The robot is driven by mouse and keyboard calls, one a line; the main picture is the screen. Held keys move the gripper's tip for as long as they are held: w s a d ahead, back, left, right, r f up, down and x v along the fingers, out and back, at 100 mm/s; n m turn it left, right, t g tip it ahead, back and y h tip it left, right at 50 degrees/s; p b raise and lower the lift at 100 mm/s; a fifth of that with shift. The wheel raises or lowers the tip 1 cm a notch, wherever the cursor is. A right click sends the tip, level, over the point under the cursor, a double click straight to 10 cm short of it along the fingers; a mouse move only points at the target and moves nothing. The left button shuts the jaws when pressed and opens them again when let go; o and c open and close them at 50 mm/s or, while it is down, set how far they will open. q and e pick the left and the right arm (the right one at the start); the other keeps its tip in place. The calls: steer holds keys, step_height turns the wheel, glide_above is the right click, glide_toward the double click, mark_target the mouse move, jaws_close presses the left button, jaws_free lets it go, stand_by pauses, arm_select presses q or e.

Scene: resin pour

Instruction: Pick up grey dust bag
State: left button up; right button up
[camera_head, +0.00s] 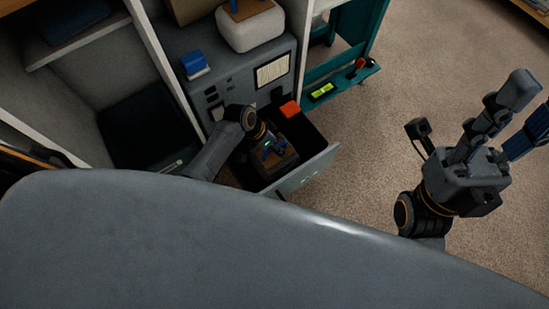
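I cannot clearly make out a grey dust bag. My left gripper (276,152) reaches down into an open dark drawer (322,157) of a grey cabinet. Its fingers are seen from above and partly hidden, so I cannot tell whether they are open or shut, or whether they hold anything. A brownish thing (287,163) lies under or around it in the drawer. My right gripper (463,112) is raised at the right over the carpet, with its fingers spread apart and nothing visible between them.
An orange-red block (290,109) is at the drawer's back edge. A blue-topped item (195,66) and a pale rounded box (249,27) stand on the cabinet. A dark bin-like thing (143,125) fills the left compartment. A teal shelf (340,82) stands behind. Carpet (385,190) is free.

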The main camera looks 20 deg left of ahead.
arm_select(q)
steer(key=shift+c, duration=0.4)
jaws_close()
steer(key=shift+r, duration=0.15)
